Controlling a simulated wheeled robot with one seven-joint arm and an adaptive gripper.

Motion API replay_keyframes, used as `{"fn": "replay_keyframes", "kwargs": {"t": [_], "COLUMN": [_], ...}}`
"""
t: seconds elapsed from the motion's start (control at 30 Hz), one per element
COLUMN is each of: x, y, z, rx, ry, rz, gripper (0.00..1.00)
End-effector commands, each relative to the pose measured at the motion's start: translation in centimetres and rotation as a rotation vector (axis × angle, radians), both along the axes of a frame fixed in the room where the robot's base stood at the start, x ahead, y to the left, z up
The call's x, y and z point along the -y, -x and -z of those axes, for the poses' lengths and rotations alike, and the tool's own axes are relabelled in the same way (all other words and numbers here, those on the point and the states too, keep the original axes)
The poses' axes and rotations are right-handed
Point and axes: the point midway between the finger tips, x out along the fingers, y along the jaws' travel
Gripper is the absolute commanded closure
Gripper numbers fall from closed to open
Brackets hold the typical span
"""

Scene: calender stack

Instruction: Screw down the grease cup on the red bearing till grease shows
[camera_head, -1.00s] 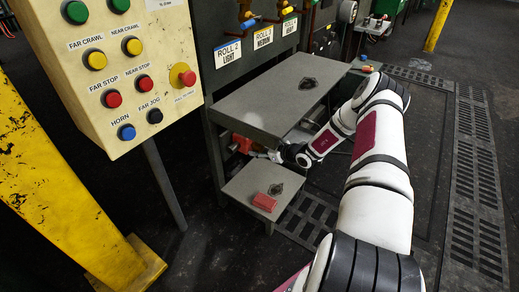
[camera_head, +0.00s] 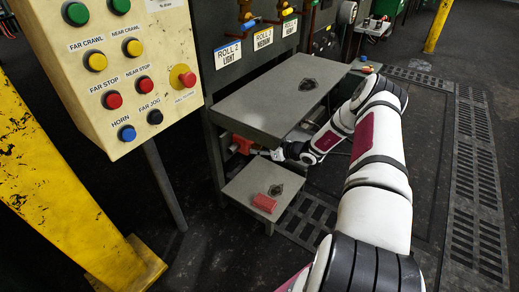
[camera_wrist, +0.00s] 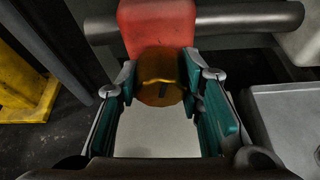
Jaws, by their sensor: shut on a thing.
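The red bearing (camera_wrist: 157,24) is at the top of the wrist view, mounted on a dark horizontal shaft. In the head view the bearing (camera_head: 242,145) shows partly, under the edge of the grey upper table. The brass-coloured grease cup (camera_wrist: 160,82) sits against the near face of the bearing. My gripper (camera_wrist: 158,88) is shut on the cup, with one green-padded finger on each side. In the head view my gripper (camera_head: 274,154) is small, just right of the bearing, beneath the upper table. No grease can be made out around the cup.
The grey upper table (camera_head: 265,98) overhangs my wrist. A cream control panel (camera_head: 120,65) stands at left beside a yellow post (camera_head: 50,180). Open floor lies in front.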

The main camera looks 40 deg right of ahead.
Motion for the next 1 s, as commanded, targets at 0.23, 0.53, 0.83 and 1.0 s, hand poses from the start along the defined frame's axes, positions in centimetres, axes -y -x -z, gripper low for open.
{"fn": "replay_keyframes", "kwargs": {"t": [0.23, 0.53, 0.83, 1.0], "x": [0.12, 0.10, 0.10, 0.11], "y": [-0.05, -0.03, -0.04, -0.04], "z": [0.10, 0.12, 0.07, 0.05], "rx": [-0.065, -0.125, -0.150, -0.152], "ry": [-0.178, -0.344, -0.412, -0.418], "rz": [-0.001, 0.001, 0.001, 0.003], "gripper": [0.94, 0.94, 0.94, 0.94]}}
